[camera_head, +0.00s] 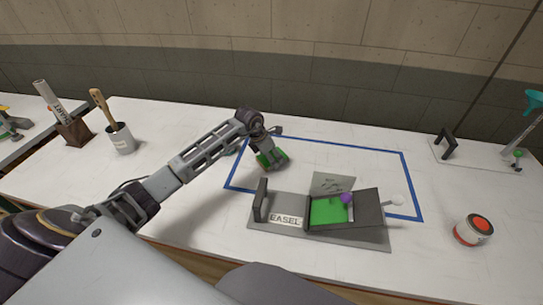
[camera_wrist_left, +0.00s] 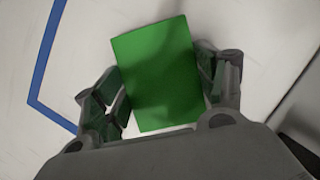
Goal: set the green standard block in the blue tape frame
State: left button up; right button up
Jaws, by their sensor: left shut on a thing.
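My left gripper (camera_head: 268,158) is shut on the green block (camera_head: 280,155), inside the left part of the blue tape frame (camera_head: 407,172) in the head view. In the left wrist view the green block (camera_wrist_left: 157,73) is a flat green rectangle between the two fingers of the left gripper (camera_wrist_left: 160,92), slightly turned. A corner of the blue tape (camera_wrist_left: 42,70) shows at the left of it, apart from the block. I cannot tell whether the block touches the table. My right gripper is not in view.
A grey easel stand (camera_head: 260,232) with a green panel and a purple knob overlaps the frame's front edge. A paint can (camera_head: 473,229) stands at the right. A brush cup (camera_head: 121,139) and a wooden holder (camera_head: 75,132) stand at the left.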

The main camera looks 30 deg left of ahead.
pick_arm(q)
jog(key=shift+f, duration=0.15)
jog(key=o, duration=1)
jog(key=shift+o, duration=0.2)
jog(key=v, duration=1.2)
jog(key=shift+b, duration=0.45)
